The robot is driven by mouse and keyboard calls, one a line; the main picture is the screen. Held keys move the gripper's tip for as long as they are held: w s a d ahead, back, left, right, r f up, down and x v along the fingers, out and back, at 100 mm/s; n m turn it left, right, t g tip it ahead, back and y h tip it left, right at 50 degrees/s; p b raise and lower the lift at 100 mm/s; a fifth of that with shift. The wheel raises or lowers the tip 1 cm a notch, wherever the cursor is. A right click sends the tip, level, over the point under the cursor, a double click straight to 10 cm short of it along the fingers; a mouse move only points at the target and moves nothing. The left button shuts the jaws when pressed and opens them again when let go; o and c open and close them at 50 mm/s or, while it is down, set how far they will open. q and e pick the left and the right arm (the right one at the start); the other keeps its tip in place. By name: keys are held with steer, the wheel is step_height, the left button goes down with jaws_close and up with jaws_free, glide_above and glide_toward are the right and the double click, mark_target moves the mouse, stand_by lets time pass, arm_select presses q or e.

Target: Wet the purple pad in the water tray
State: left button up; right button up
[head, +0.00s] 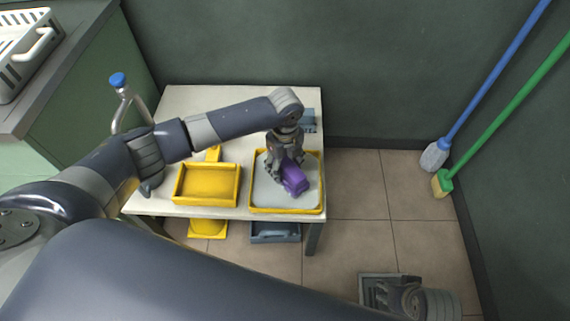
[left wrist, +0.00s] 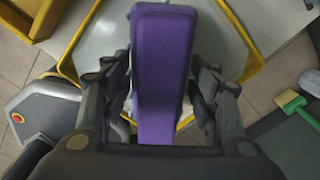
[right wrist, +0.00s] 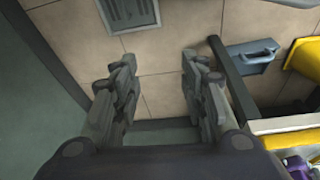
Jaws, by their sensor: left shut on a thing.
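The purple pad (head: 293,179) is in my left gripper (head: 285,165), over the water tray (head: 287,211), a yellow-rimmed tray with a pale grey inside, at the right end of the white table. In the left wrist view the purple pad (left wrist: 162,70) lies lengthwise between the fingers of my left gripper (left wrist: 163,90). I cannot tell whether the pad touches the water. My right gripper (right wrist: 158,85) is open and empty above the tiled floor, away from the table; it is partly in the head view at the bottom right.
A second yellow tray (head: 207,185) stands left of the water tray on the white table (head: 185,100). A grey-blue bin (head: 274,232) is below the table's front edge. A blue-handled mop (head: 435,155) and a green broom (head: 442,182) lean at the right wall. A floor grate (right wrist: 128,12) lies nearby.

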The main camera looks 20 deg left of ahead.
mark_target(285, 162)
arm_select(q)
steer(key=shift+r+p, duration=1.15)
steer(key=shift+p, duration=0.1)
steer(key=shift+r+p, duration=0.6)
steer(key=shift+p, duration=0.1)
steer(key=shift+r+p, duration=0.25)
steer(key=shift+p, duration=0.05)
arm_select(e)
steer(key=s+f, duration=0.2)
steer(key=f, duration=0.5)
steer(key=s+f+g, duration=0.1)
steer(key=s+f, duration=0.1)
steer(key=f, duration=0.6)
steer(key=shift+s+d, duration=0.2)
steer(key=shift+s, duration=0.2)
